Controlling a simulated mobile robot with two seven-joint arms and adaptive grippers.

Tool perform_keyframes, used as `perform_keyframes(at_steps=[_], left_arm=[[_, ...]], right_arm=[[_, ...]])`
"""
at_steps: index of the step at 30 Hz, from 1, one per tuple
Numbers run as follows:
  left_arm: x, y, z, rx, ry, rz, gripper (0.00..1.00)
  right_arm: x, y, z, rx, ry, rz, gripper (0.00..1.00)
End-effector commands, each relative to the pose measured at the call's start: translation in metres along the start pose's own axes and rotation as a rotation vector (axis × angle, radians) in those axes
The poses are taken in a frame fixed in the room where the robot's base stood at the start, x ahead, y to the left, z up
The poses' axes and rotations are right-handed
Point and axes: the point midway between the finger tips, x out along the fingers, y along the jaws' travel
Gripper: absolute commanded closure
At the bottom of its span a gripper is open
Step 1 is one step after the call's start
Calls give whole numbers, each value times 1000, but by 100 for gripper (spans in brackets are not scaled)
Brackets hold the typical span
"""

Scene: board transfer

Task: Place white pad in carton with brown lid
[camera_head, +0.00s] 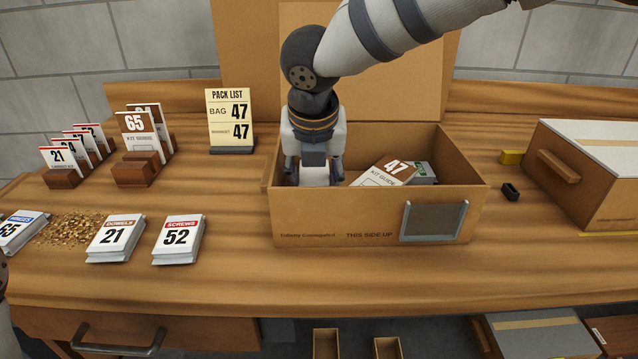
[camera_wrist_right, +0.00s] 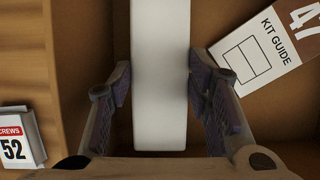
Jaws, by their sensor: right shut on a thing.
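The open brown carton (camera_head: 335,228) stands on the bench, with its brown lid (camera_head: 247,60) upright behind it. My right gripper (camera_head: 314,172) reaches down into the left part of the carton. It is shut on the white pad (camera_head: 317,177), which lies between its two fingers. In the right wrist view the white pad (camera_wrist_right: 160,70) runs lengthwise between the fingers of the right gripper (camera_wrist_right: 158,90). I cannot tell whether the pad touches the carton floor. My left gripper is out of view.
A kit guide card marked 47 (camera_head: 388,173) lies in the carton's right part, with a green-and-white item (camera_head: 424,172) beside it. A pack list sign (camera_head: 230,118) stands left. Packs 21 (camera_head: 113,237) and 52 (camera_head: 178,238) lie front left. A closed box (camera_head: 600,180) stands right.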

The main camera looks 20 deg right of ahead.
Motion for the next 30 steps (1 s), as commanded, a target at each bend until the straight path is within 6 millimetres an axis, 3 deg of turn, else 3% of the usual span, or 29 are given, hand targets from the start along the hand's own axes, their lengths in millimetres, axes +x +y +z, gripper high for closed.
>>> perform_keyframes(at_steps=[3, 11, 12, 13, 22, 26, 30], left_arm=[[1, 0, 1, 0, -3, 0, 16], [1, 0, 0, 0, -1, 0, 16], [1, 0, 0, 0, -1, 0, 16], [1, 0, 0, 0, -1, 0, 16], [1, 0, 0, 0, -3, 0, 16], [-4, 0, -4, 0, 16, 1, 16], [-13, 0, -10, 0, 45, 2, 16]], right_arm=[[15, 0, -6, -2, 1, -2, 74], [16, 0, -6, -1, -1, 0, 74], [16, 0, -6, -1, -1, 0, 50], [16, 0, -6, -1, -1, 0, 46], [15, 0, -6, 0, -1, 0, 46], [-8, 0, -4, 2, -7, 4, 46], [-50, 0, -3, 2, -12, 5, 46]])
